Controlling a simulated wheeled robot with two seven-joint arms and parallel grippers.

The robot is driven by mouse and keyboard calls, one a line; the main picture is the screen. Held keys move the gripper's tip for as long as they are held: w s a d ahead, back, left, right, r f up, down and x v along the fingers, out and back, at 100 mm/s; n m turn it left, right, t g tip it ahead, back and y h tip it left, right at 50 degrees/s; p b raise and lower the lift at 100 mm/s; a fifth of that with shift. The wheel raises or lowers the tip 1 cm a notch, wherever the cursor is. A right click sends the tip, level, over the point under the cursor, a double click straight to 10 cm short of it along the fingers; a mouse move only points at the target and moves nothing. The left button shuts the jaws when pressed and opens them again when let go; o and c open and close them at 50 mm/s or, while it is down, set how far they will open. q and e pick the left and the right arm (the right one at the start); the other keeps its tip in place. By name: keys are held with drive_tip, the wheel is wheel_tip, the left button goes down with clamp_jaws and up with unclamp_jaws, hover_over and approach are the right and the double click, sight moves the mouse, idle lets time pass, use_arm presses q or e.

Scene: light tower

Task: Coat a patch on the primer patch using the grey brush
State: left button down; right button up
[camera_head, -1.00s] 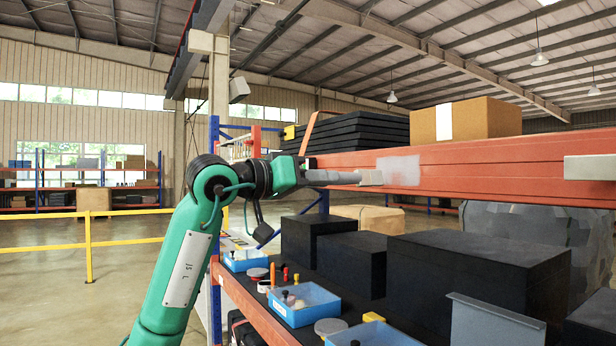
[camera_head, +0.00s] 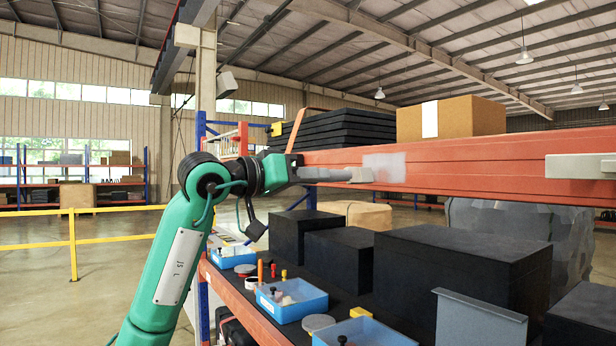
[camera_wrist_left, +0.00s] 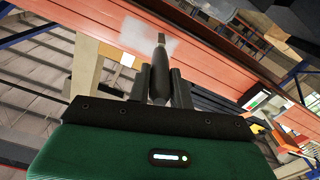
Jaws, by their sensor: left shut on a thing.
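The primer patch (camera_head: 388,165) is a pale grey rectangle on the front face of the orange-red beam (camera_head: 460,160). My left gripper (camera_head: 326,174) is shut on the grey brush (camera_head: 362,175) and holds it roughly level along the beam. The brush's tip overlaps the patch's left lower part in the head view; I cannot tell whether it touches. In the left wrist view the dark brush handle (camera_wrist_left: 160,82) sits between the fingers, and its tip lies over the right part of the patch (camera_wrist_left: 132,38). My right gripper is out of view.
A pale block (camera_head: 582,166) sits on the beam's right part. Above are a cardboard box (camera_head: 465,117) and stacked black sheets (camera_head: 345,132). The shelf below holds black boxes (camera_head: 450,272), blue trays (camera_head: 292,300) and small items. Open floor lies left, behind a yellow rail (camera_head: 74,242).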

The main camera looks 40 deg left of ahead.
use_arm(q)
drive_tip(key=shift+p+x, duration=0.4)
drive_tip(key=shift+x, duration=0.45)
drive_tip(key=shift+d, duration=0.1)
drive_tip(key=d, duration=0.1)
drive_tip(key=s+d, duration=0.1)
drive_tip(key=d, duration=0.1)
drive_tip(key=shift+s+d+p, duration=0.25)
drive_tip(key=shift+s+p, duration=0.05)
drive_tip(key=shift+w+a, duration=0.25)
drive_tip(key=shift+a, duration=0.4)
drive_tip(key=shift+w+a, duration=0.3)
drive_tip(key=shift+a, duration=0.35)
drive_tip(key=shift+w+a, duration=0.25)
drive_tip(key=shift+a, duration=0.35)
